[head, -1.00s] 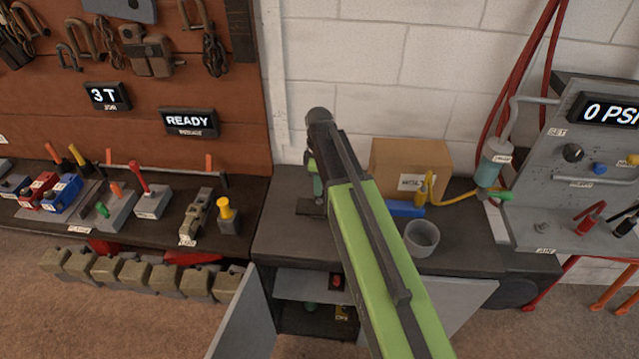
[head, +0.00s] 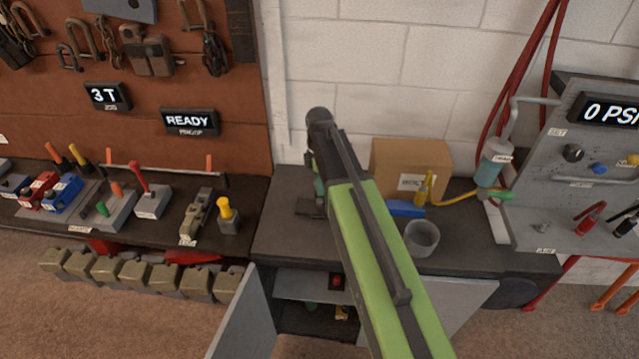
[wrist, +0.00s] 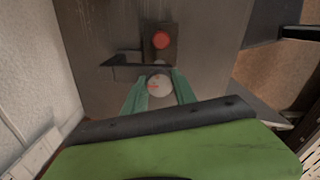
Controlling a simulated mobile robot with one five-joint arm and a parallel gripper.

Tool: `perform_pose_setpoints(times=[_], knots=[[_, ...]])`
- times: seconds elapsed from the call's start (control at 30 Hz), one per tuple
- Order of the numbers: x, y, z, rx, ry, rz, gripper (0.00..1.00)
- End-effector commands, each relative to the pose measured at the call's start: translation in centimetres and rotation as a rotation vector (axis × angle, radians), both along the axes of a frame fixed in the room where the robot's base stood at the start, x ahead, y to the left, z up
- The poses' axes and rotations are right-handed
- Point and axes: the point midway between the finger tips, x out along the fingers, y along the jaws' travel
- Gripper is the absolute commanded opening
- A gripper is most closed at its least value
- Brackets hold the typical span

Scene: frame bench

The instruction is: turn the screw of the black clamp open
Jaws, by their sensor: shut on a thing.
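In the wrist view, the green fingers of my gripper (wrist: 160,90) are shut on a round pale knob (wrist: 158,84) with a red mark, seen end-on. It appears to be the clamp's screw. Dark parts of the black clamp (wrist: 128,64) show just beyond the knob. In the head view, a low dark base (head: 308,208) stands on the bench below my gripper (head: 319,190). My arm hides most of the clamp there, and how far its jaws are open cannot be told.
A red round button (wrist: 161,40) on a dark block lies beyond the knob. A cardboard box (head: 405,160), a blue block (head: 404,208) and a grey cup (head: 421,238) stand right of my arm. The bench (head: 275,225) is clear to the left.

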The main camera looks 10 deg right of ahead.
Motion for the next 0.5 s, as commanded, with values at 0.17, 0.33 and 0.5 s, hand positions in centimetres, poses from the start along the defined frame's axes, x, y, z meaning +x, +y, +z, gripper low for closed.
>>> perform_pose_setpoints(times=[0.17, 0.33, 0.5], knots=[[0.02, -0.1, 0.0, -0.002, -0.001, -0.002, 0.38], [0.02, -0.07, 0.0, -0.001, -0.001, -0.002, 0.55], [0.03, -0.04, 0.0, 0.0, -0.001, -0.002, 0.55]])
